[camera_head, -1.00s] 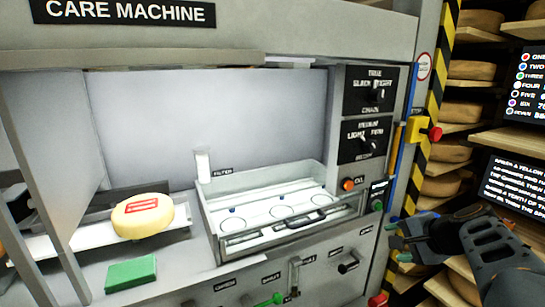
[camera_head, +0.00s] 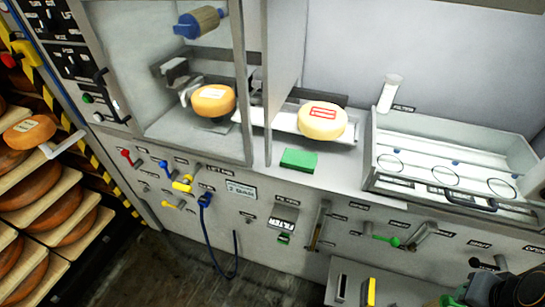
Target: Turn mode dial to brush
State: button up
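Two black dial panels stand at the upper left of the machine. The upper one (camera_head: 50,20) and the lower one (camera_head: 70,62) carry small white marks. My gripper (camera_head: 452,298) is at the bottom right, far from these panels and partly cut off by the frame edge. Its fingertips are too small and dark to show whether it is open or shut.
An orange cheese wheel (camera_head: 214,100) and a yellow cheese wheel (camera_head: 323,120) sit in the machine. A green block (camera_head: 299,160) lies on the ledge. Knobs and levers line the front. A cheese rack (camera_head: 38,215) stands left; a grey box (camera_head: 345,285) stands below.

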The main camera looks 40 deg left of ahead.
aim_at(49, 25)
jog(key=u, duration=2.85)
jog(key=i, duration=0.85)
jog(key=u, duration=1.2)
jog(key=i, duration=1)
jog(key=u, duration=0.1)
